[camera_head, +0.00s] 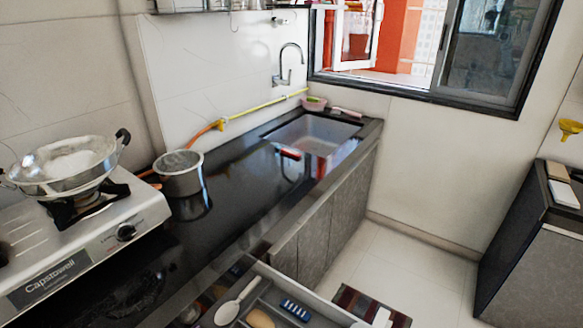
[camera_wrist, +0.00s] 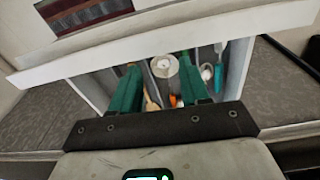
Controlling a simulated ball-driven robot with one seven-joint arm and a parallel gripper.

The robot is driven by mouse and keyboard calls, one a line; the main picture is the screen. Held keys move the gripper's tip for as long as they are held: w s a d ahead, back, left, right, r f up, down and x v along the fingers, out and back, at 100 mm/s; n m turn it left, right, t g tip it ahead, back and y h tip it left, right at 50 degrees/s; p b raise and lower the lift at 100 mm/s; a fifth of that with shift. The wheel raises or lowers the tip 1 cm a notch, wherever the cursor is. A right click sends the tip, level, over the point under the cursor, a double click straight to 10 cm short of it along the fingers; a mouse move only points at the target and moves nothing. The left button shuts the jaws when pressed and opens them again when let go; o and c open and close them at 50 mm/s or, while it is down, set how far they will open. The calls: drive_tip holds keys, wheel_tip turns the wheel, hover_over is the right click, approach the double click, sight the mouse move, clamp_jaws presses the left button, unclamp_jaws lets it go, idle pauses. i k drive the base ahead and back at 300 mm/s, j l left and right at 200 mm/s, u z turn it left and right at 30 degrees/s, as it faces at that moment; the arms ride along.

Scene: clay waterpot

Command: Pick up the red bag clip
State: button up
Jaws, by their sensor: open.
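I cannot make out a red bag clip for certain in either view. A small orange-red item (camera_wrist: 173,100) shows between my fingers in the wrist view, too small to identify. It lies in an open drawer (camera_head: 312,293), which also shows in the wrist view (camera_wrist: 237,68). My gripper (camera_wrist: 160,88) has two green fingers spread apart over the drawer, with nothing visibly held between them. The fingers hide parts of the drawer's contents. My gripper is not clearly visible in the head view.
The drawer holds a white spoon (camera_head: 237,302), a blue slotted item (camera_head: 295,309) and a round-topped pale object (camera_wrist: 164,66). A striped mat (camera_head: 345,299) lies on the floor beyond. A stove (camera_head: 90,240) with a pan (camera_head: 65,166) and a pot (camera_head: 180,180) stand on the left.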

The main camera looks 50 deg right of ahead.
sight(290, 152)
drive_tip(key=l+z, duration=0.1)
drive_tip(key=l, duration=0.35)
drive_tip(key=i+l+z, duration=0.1)
drive_tip(key=l, duration=0.3)
drive_tip(key=i+l+z, duration=0.1)
drive_tip(key=l, duration=0.3)
